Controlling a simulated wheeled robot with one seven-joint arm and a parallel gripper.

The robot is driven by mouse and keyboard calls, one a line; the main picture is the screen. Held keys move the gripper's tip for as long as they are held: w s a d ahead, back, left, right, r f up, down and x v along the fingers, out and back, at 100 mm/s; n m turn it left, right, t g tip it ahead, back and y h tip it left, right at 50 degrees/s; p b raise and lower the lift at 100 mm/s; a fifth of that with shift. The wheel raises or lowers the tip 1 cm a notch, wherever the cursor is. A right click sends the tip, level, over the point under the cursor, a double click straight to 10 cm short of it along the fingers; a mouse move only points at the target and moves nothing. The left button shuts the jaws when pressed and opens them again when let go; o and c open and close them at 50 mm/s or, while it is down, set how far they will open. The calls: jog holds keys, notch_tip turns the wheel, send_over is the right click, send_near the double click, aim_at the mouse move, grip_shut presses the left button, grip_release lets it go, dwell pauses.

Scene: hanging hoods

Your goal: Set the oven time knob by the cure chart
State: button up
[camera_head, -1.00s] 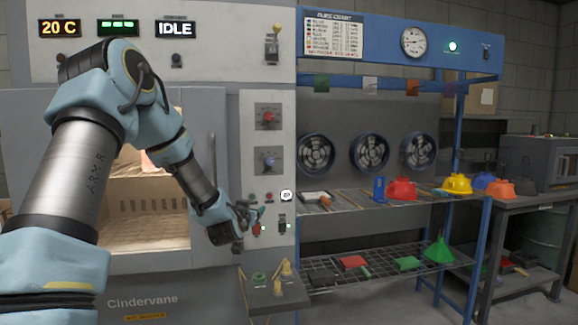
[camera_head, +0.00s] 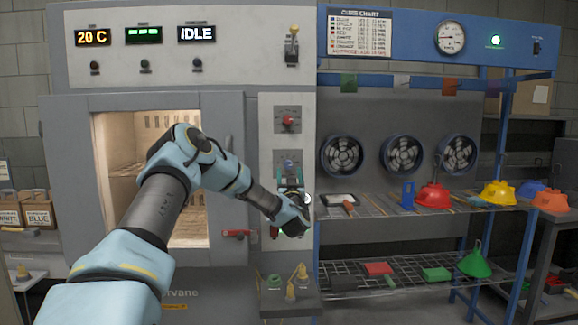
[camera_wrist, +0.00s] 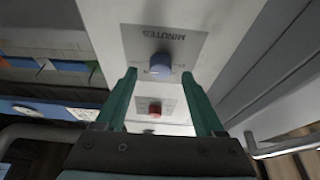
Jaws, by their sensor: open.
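The time knob is the blue knob (camera_wrist: 160,67) under the upside-down word MINUTES in the wrist view. It also shows on the oven's control strip in the head view (camera_head: 289,161). My gripper (camera_wrist: 159,76) is open, with its teal fingers framing the blue knob. The gap to the knob is hard to judge. In the head view my gripper (camera_head: 290,181) is just below the knob and hides part of its plate. The cure chart (camera_head: 360,33) hangs on the blue rack; its rows are too small to read surely. The oven (camera_head: 75,180) reads 20 C and IDLE.
A red knob (camera_head: 288,119) sits above the blue one on the strip. The oven opening shows a lit chamber (camera_head: 125,150). A small shelf (camera_head: 285,303) with green and yellow parts juts out below. The rack shelf (camera_head: 375,211) with coloured hoods stands at right.

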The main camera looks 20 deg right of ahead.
aim_at(288, 165)
jog(key=shift+p+x, duration=0.3)
jog(key=shift+x, duration=1.1)
jog(key=shift+c, duration=0.2)
grip_shut()
